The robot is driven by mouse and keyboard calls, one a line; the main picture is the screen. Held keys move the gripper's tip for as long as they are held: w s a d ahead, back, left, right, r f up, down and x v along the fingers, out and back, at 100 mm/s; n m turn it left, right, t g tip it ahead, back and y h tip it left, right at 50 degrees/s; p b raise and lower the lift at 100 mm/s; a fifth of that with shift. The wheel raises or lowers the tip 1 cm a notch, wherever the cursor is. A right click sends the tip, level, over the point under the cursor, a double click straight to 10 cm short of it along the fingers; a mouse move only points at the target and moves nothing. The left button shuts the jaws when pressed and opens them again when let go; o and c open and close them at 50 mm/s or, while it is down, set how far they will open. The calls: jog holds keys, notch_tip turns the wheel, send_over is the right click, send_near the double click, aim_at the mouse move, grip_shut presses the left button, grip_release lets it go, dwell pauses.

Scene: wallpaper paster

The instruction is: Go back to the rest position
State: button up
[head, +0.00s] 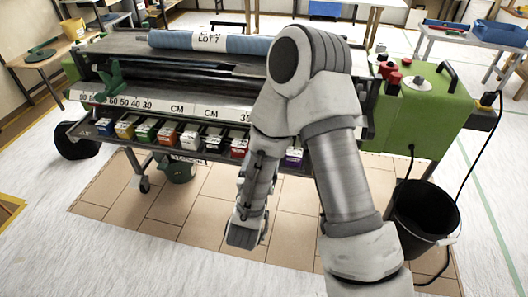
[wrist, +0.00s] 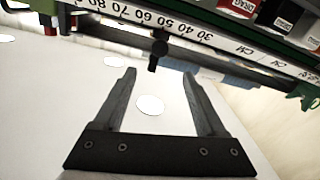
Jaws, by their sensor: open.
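My gripper (wrist: 158,75) shows in the wrist view with its two dark fingers spread apart and nothing between them. In the head view my arm reaches forward and bends down, and the gripper end (head: 243,235) hangs low in front of the wallpaper paster (head: 165,105). The fingers are hard to make out there. The paster's number scale (head: 205,111) runs along its front, partly hidden by my arm. The scale also shows, upside down, across the top of the wrist view (wrist: 155,25).
Several small coloured boxes (head: 168,132) stand in a row on the paster's front shelf. A blue roll (head: 245,44) lies on top. A green motor housing (head: 425,110) is at the right, with a black bucket (head: 408,225) below it. A green bucket (head: 177,170) sits under the paster.

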jog(key=shift+w+r, duration=0.1)
notch_tip(320, 180, up, 10)
jog(key=w+n+g+y, duration=0.1)
jog(key=n+g+y, duration=0.1)
jog(key=g+y, duration=0.35)
jog(key=s+d+r+g, duration=0.2)
jog(key=s+d, duration=0.1)
jog(key=s, duration=0.5)
jog(key=s+d+r+m+g, duration=0.1)
jog(key=s+d+r+g, duration=0.15)
jog(key=s, duration=0.45)
jog(key=s+d+r+g, duration=0.1)
jog(key=s+d+r, duration=0.15)
jog(key=s, duration=0.55)
notch_tip(320, 180, up, 13)
jog(key=s+p, duration=0.1)
jog(key=p, duration=1.2)
jog(key=shift+d+r+g+p, duration=0.2)
jog(key=shift+d+g+p, duration=0.1)
jog(key=shift+d+g, duration=0.15)
jog(key=shift+a+h, duration=0.15)
jog(key=shift+h, duration=0.1)
